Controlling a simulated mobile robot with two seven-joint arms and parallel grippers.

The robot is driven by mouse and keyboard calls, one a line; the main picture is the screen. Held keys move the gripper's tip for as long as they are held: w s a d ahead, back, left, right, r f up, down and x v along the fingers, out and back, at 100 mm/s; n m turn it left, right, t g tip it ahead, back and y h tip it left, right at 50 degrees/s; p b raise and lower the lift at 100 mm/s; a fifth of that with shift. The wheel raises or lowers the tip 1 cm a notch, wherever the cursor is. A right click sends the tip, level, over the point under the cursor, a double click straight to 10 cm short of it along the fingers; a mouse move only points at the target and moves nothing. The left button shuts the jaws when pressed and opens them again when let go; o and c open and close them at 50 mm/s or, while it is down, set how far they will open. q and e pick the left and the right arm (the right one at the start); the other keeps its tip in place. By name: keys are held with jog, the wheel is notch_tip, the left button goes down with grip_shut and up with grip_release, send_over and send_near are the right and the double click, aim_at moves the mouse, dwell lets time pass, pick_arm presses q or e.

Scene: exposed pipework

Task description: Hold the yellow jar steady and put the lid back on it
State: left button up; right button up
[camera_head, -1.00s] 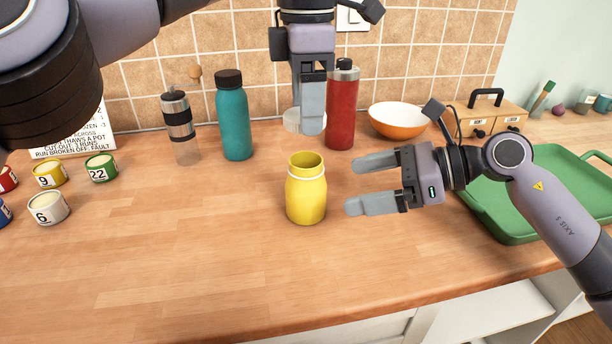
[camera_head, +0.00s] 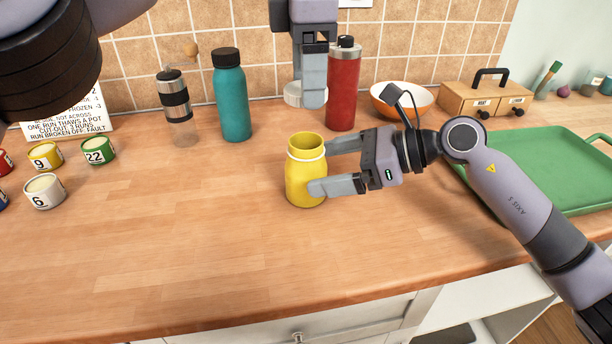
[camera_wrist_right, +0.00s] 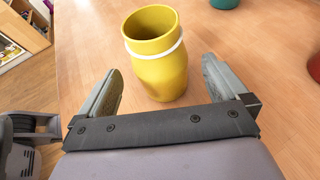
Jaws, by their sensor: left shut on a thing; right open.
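The yellow jar (camera_head: 303,178) stands upright and open-topped on the wooden counter, with a pale ring around its neck. It also shows in the right wrist view (camera_wrist_right: 158,62). My right gripper (camera_head: 322,167) is open, and its fingers reach the jar's right side, one toward the back and one toward the front. In the wrist view the jar is between and just beyond the fingertips (camera_wrist_right: 160,75). My left gripper (camera_head: 311,98) hangs above and behind the jar, shut on the pale round lid (camera_head: 292,95). The lid is partly hidden by the fingers.
An orange bowl (camera_head: 402,101), a wooden box (camera_head: 485,101) and a green tray (camera_head: 560,165) are to the right. Small numbered pots, including pot 6 (camera_head: 44,193), stand left. The front-left counter is clear.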

aim_at(298, 172)
jog(key=x, duration=0.6)
jog(key=shift+a, duration=0.15)
jog(key=c, duration=1.5)
pick_arm(q)
jog(key=shift+f, duration=2.5)
jog(key=shift+f, duration=0.1)
jog(key=shift+f, duration=0.75)
jog(key=shift+f, duration=0.6)
